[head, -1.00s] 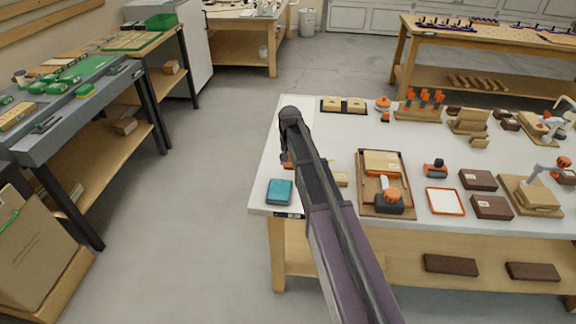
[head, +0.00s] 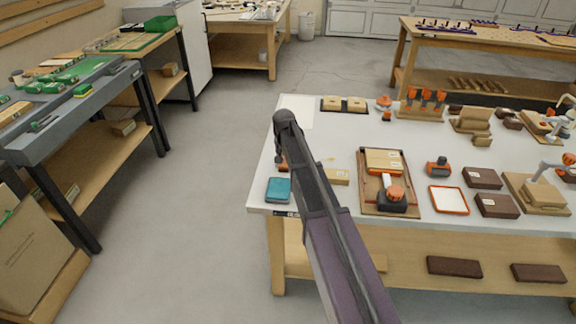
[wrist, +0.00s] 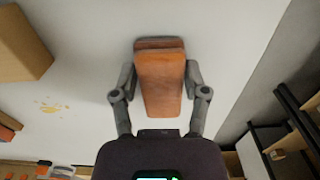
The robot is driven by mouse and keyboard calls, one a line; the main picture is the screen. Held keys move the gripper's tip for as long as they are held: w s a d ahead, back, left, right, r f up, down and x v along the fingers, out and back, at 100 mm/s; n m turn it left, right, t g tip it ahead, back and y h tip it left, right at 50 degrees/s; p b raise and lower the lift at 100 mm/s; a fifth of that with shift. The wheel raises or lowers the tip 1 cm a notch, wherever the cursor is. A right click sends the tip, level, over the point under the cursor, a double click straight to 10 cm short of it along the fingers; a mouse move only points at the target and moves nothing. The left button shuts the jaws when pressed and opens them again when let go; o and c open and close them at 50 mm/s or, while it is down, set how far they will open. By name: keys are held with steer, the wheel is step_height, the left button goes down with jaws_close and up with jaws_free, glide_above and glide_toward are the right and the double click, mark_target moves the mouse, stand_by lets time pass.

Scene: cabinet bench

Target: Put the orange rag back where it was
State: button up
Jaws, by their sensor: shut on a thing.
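The orange rag (wrist: 160,85) is a folded, flat orange-brown bundle in the middle of the wrist view. My gripper (wrist: 160,78) is shut on it, with one grey finger against each side. The white bench top (wrist: 95,75) lies beneath; I cannot tell whether the rag touches it. In the head view my arm hides most of the gripper, and only a small orange-brown bit of the rag (head: 283,167) shows at the left end of the white bench (head: 335,210), behind a teal box (head: 278,190).
A tan block (wrist: 22,45) lies on the bench to the left of my gripper in the wrist view, near a yellow stain (wrist: 48,107). In the head view a wooden tray (head: 370,200) with an orange-and-black tool stands to the right. The bench's left edge is close.

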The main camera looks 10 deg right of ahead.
mark_target(285, 163)
steer(key=shift+f, duration=0.2)
steer(key=o, duration=1)
steer(key=shift+r, duration=0.3)
step_height(285, 163, up, 12)
steer(key=p, duration=1.2)
steer(key=shift+f, duration=0.1)
steer(key=s+n, duration=0.1)
steer(key=s, duration=0.8)
steer(key=s+d+n, duration=0.1)
steer(key=s, duration=0.8)
steer(key=s+n, duration=0.1)
steer(key=s, duration=0.8)
steer(key=shift+s+d+n, duration=0.15)
steer(key=shift+d+n, duration=0.15)
steer(key=shift+d, duration=0.1)
